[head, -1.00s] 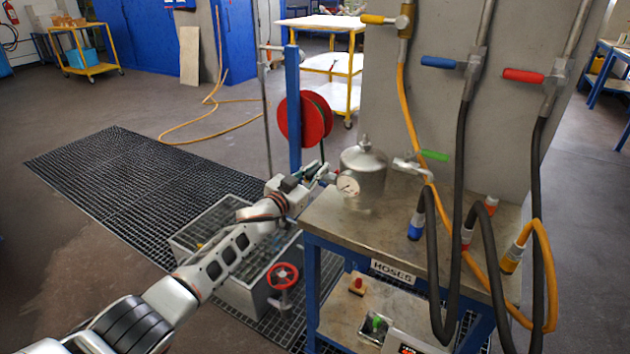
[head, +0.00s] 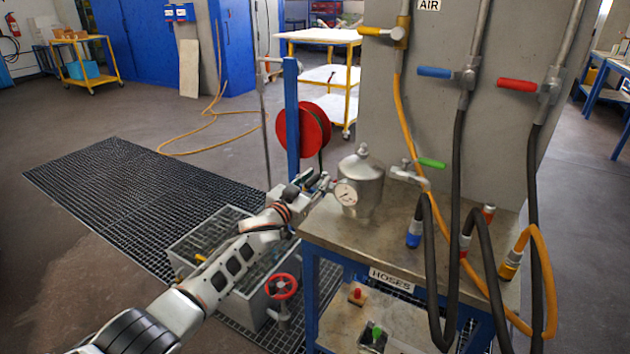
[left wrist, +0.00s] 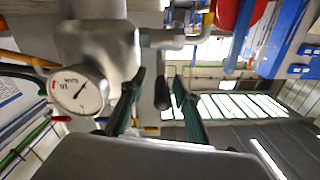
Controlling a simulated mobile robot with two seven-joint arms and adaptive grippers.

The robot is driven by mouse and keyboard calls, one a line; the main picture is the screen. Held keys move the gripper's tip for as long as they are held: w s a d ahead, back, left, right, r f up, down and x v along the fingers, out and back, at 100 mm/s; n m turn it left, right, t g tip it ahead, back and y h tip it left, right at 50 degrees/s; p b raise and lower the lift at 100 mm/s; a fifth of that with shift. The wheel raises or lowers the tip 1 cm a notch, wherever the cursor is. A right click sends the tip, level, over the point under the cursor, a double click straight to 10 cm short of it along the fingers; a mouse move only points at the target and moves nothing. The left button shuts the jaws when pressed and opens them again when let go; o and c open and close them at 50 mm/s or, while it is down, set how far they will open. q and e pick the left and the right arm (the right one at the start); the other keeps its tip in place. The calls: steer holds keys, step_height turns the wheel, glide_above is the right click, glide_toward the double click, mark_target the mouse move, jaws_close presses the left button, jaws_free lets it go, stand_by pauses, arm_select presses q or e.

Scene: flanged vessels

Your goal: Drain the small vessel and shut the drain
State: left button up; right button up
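The small vessel (head: 367,186) is a grey metal pot with a domed lid, standing on the left end of the metal-topped bench. Its round white dial gauge (head: 346,193) faces me and shows large in the left wrist view (left wrist: 78,91). My left gripper (head: 322,182) is just left of the vessel. In the left wrist view its two dark fingers (left wrist: 158,100) stand apart, with a dark rod-like handle (left wrist: 162,90) between them and visible gaps on both sides. A grey pipe (left wrist: 165,39) leaves the vessel near there. My right gripper is not in view.
The bench (head: 330,228) carries hose ends at its right. A green-handled tap (head: 431,163) is right of the vessel. A grated floor trough (head: 190,245) with a red handwheel (head: 281,286) lies below my left arm. A red hose reel (head: 303,127) stands behind.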

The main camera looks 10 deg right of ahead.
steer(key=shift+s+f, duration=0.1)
arm_select(q)
steer(key=shift+s+a+r, duration=0.1)
steer(key=shift+s+a, duration=0.2)
steer(key=shift+a, duration=0.3)
steer(key=v, duration=1)
steer(key=shift+s, duration=0.5)
